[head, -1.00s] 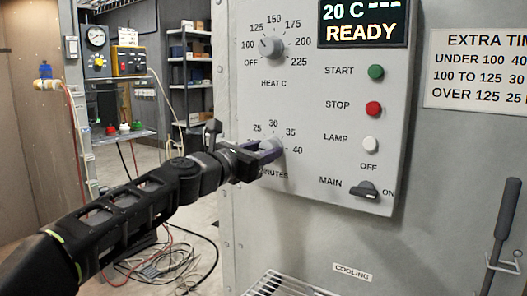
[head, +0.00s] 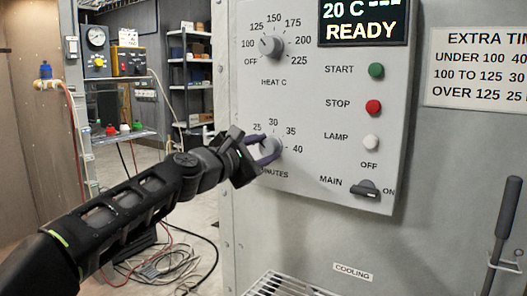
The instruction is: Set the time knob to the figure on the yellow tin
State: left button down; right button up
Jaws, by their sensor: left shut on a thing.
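The time knob (head: 270,147) is the lower grey dial on the oven's control panel (head: 310,110), above the word MINUTES, with 25, 30, 35 and 40 readable around it. My left gripper (head: 263,152) comes in from the left and is shut on this knob, its purple fingers at either side of it. The fingers hide part of the knob and the figures at its lower left. I cannot tell where its pointer stands. I see no yellow tin in this view. My right gripper is not in view.
The heat knob (head: 271,46) sits above the time knob. To the right are the green start button (head: 376,71), red stop button (head: 373,107), lamp button (head: 371,142) and main switch (head: 366,189). The display (head: 363,22) reads 20 C and READY. A wire rack (head: 285,286) juts out below.

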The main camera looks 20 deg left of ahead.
pick_arm(q)
jog(key=m+b, duration=0.1)
jog(key=m, duration=0.4)
jog(key=shift+m, duration=0.3)
jog(key=m+b, duration=0.1)
jog(key=m, duration=0.3)
jog(key=shift+f+y, duration=0.1)
jog(key=shift+y, duration=0.2)
jog(key=m+b, duration=0.1)
jog(key=m, duration=0.3)
jog(key=shift+d+m+b, duration=0.1)
jog(key=shift+m+b, duration=0.2)
jog(key=shift+m, duration=0.1)
jog(key=m+b, duration=0.1)
jog(key=m, duration=0.3)
jog(key=c, duration=0.9)
grip_release()
jog(key=shift+o, duration=0.2)
jog(key=shift+s+b, duration=0.15)
jog(key=shift+b, duration=0.15)
